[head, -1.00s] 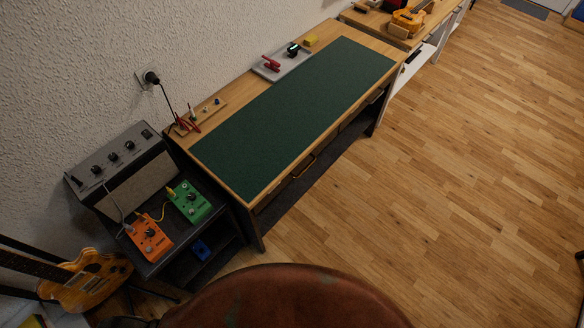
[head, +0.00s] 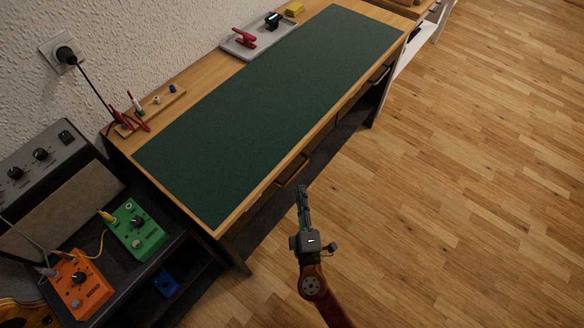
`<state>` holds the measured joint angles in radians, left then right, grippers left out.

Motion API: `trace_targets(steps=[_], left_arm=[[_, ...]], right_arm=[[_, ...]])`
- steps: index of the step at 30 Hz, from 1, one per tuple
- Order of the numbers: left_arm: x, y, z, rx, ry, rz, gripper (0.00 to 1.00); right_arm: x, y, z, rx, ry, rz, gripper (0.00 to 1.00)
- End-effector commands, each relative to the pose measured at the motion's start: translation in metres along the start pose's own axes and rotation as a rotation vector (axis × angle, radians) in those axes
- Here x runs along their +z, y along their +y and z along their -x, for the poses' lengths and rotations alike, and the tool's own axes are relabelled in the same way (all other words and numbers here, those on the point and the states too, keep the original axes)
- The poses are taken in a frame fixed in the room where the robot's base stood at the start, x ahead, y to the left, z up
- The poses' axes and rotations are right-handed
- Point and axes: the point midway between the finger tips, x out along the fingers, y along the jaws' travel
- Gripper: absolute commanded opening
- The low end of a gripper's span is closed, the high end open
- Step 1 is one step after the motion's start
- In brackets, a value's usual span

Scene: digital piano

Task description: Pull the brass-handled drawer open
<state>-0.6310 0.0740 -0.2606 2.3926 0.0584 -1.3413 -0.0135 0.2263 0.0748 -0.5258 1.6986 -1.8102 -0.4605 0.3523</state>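The wooden workbench (head: 209,226) has drawers along its front edge, under a green mat. A brass-coloured bar handle (head: 292,173) shows on the nearer drawer, which looks shut. Another handle (head: 379,75) is farther along the front; its metal is hard to make out. My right gripper (head: 302,192) points toward the bench front, just below and right of the nearer handle in the picture, and seems apart from it. Its fingers are seen nearly edge-on, so their opening is unclear. Nothing shows held in it. My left gripper is out of view.
The green mat (head: 270,105) covers most of the bench top. A grey tray (head: 262,42) with red clamps stands at its back. Green (head: 136,230) and orange (head: 78,286) pedals sit on a dark stand at left. The wooden floor at right is clear.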

Motion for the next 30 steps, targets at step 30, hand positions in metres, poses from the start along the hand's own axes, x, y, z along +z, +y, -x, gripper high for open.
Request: trace_targets(steps=[30], left_arm=[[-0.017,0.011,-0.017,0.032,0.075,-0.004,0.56]], right_arm=[[-0.003,0.008,-0.078,0.019,0.004,0.009,0.12]])
